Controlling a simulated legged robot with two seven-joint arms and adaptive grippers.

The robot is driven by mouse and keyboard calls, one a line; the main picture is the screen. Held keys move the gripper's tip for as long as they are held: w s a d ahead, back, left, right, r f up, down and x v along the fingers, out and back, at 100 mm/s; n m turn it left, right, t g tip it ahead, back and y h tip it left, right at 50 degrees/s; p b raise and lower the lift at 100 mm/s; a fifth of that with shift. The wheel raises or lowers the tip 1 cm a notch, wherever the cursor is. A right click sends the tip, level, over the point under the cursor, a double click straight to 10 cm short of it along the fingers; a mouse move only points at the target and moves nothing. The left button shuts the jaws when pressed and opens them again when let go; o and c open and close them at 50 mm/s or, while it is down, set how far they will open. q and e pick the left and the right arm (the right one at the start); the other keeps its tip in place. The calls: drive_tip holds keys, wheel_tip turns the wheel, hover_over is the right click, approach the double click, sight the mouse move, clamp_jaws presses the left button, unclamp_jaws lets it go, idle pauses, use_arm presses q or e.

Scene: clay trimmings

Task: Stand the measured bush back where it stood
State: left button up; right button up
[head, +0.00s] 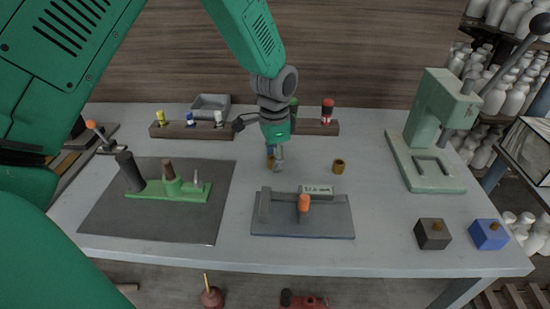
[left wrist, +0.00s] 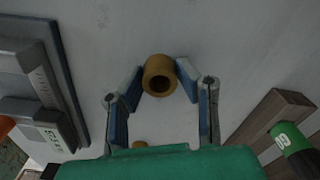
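My left gripper (head: 276,162) points down over the middle of the table, behind the grey gauge (head: 335,222). In the left wrist view its fingers (left wrist: 158,78) close from both sides on a brass bush (left wrist: 158,70). The bush's round hole shows, and it looks larger and nearer than the other bush. In the head view this held bush (head: 270,161) is mostly hidden by the fingers. A second brass bush (head: 339,166) stands upright on the table to the right. A sliver of a bush (left wrist: 139,144) shows above my green gripper body. My right gripper is not in view.
A wooden rack (head: 180,130) with small bottles and a grey tray (head: 210,104) are at the back. A green fixture (head: 150,190) sits on a dark mat (head: 200,220) at left. A green press (head: 430,135), black block (head: 432,234) and blue block (head: 488,234) are at right.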

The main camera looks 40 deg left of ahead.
use_arm(q)
drive_tip(key=shift+o, duration=1.3)
wheel_tip(320, 180, up, 12)
drive_tip(key=p, duration=0.1)
